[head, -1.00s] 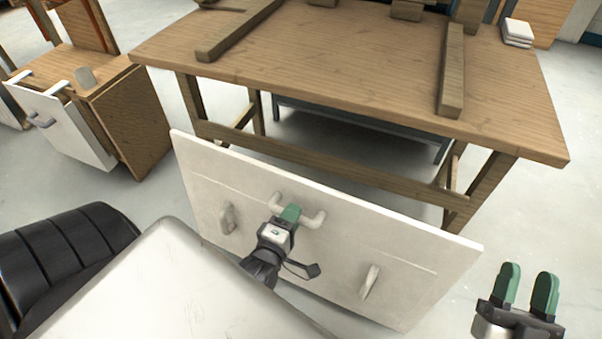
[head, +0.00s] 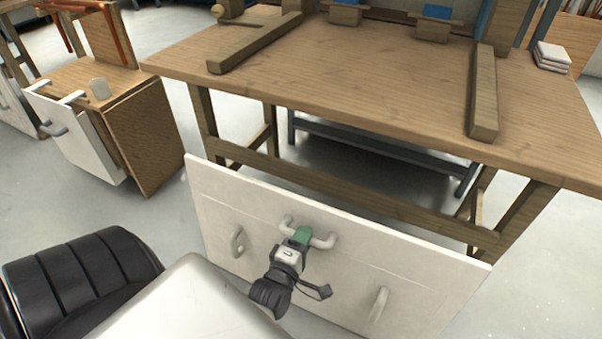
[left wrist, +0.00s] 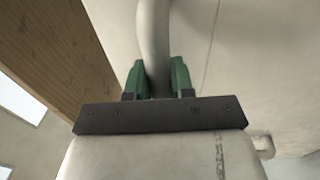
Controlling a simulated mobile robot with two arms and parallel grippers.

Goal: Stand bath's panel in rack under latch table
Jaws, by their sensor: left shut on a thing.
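The bath's panel (head: 222,208) is a large white board with a handle at its upper middle and two smaller grips lower down. It is held upright and slightly tilted in front of the latch table (head: 340,80). My left gripper (head: 302,236) is shut on the panel's handle; the left wrist view shows its green fingers on either side of the handle bar (left wrist: 154,45). A dark grey rack-like frame (head: 375,142) is visible under the table, partly hidden by the table's front rail. The panel's lower edge is out of the head view. My right gripper is not in view.
Two wooden bars (head: 483,95) (head: 255,43) lie on the tabletop. A wooden cabinet with a white front (head: 70,140) stands at the left. White stacked pieces (head: 552,55) sit at the table's back right. Floor right of the panel is clear.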

